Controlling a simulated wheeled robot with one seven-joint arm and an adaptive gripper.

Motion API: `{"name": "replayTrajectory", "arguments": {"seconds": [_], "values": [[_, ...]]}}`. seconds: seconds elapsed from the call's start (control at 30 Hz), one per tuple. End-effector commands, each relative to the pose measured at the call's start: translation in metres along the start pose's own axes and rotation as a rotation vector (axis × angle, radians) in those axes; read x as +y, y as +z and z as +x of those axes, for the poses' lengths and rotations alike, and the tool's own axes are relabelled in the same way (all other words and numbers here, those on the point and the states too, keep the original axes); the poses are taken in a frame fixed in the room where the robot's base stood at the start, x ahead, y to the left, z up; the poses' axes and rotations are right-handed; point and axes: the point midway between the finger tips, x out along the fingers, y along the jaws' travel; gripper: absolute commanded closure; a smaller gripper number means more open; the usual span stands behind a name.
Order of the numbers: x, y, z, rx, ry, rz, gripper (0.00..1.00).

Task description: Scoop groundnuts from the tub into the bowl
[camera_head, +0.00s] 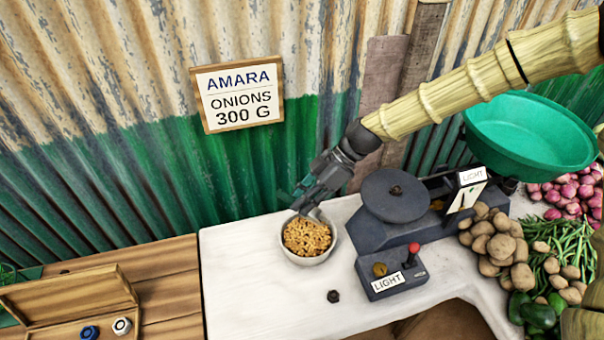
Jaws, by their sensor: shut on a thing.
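A pale round tub (289,254) full of tan groundnuts (306,236) stands on the white counter, left of the balance. My gripper (308,199) is just above its back rim, pointing down and left. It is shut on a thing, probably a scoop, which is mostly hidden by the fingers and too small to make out. I cannot tell whether that thing touches the groundnuts. A large green bowl (530,135) sits on the right side of the balance, partly behind my arm, and looks empty.
The balance's dark round plate (395,195) is right of the tub. A control box (391,275) with a red-knobbed lever and a small dark weight (333,296) are in front. Potatoes (492,240), onions (570,195) and green beans (560,245) crowd the right. The front-left counter is clear.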

Motion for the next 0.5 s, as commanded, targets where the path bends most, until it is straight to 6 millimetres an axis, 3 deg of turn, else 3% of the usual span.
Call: {"name": "replayTrajectory", "arguments": {"seconds": [0.17,0.5], "values": [[0.0,-0.003,0.002,0.008,-0.016,-0.019,1.0],[0.003,0.014,0.019,0.007,-0.014,-0.016,1.0]]}}
